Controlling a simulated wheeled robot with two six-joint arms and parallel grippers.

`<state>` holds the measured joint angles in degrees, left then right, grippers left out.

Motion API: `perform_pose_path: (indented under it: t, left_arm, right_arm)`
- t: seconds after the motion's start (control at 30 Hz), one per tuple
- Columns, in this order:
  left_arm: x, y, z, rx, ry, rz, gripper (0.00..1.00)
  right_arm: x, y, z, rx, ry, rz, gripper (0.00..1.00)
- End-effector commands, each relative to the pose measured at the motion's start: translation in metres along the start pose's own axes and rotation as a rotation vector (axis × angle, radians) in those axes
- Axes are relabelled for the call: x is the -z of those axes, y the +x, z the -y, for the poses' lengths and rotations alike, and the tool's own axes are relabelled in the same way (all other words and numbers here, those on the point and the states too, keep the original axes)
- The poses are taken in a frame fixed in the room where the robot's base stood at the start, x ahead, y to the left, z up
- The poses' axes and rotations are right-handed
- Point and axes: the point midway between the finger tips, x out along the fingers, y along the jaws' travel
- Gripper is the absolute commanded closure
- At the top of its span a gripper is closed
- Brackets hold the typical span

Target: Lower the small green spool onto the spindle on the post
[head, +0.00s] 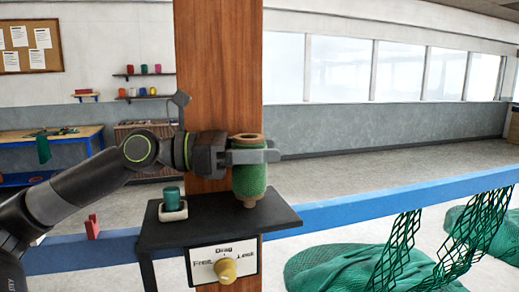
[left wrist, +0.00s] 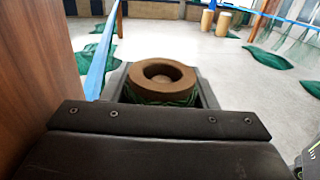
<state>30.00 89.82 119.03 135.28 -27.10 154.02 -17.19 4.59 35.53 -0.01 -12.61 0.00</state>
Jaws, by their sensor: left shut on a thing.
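My left gripper (head: 258,155) comes in from the left and is shut around the upper part of the green spool (head: 249,181). The spool is upright, wound in green twine, with brown ends. In the left wrist view its brown top ring (left wrist: 160,75) shows an open central hole between the fingers. The spool is in front of the wooden post (head: 218,70), over the dark shelf (head: 185,234) fixed there. I cannot tell whether its lower end touches the shelf. No spindle shows clearly; the spool may hide it. My right gripper is not in view.
A small green item stands in a pale dish (head: 173,214) on the shelf, left of the spool. A drag label with a yellow knob (head: 225,271) is on the shelf's front. A blue rail (head: 370,204) runs behind. Green nets (head: 350,268) lie at the right.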

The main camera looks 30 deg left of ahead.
Motion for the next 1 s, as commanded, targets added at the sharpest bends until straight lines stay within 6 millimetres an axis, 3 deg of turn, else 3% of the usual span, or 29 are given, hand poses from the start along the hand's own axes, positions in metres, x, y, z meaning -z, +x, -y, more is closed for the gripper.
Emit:
perform_pose_path:
  t: [0.4, 0.7, 0.73, 0.9, 1.0]
  left_arm:
    - [0.015, 0.000, 0.000, 0.000, 0.000, 0.001, 0.72]
    - [0.015, 0.000, 0.000, 0.000, 0.000, 0.001, 0.72]
    - [0.015, 0.000, 0.000, 0.000, 0.000, 0.001, 0.43]
    - [0.016, 0.000, 0.000, 0.000, 0.000, 0.001, 0.21]
    - [0.016, 0.000, 0.000, 0.000, 0.000, 0.000, 0.21]
  right_arm:
    - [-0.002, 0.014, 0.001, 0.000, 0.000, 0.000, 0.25]
    - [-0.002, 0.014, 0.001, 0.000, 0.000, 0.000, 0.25]
    - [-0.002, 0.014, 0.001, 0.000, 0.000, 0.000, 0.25]
    - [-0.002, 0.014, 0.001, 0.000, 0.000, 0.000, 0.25]
    - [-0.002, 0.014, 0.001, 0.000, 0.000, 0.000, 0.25]
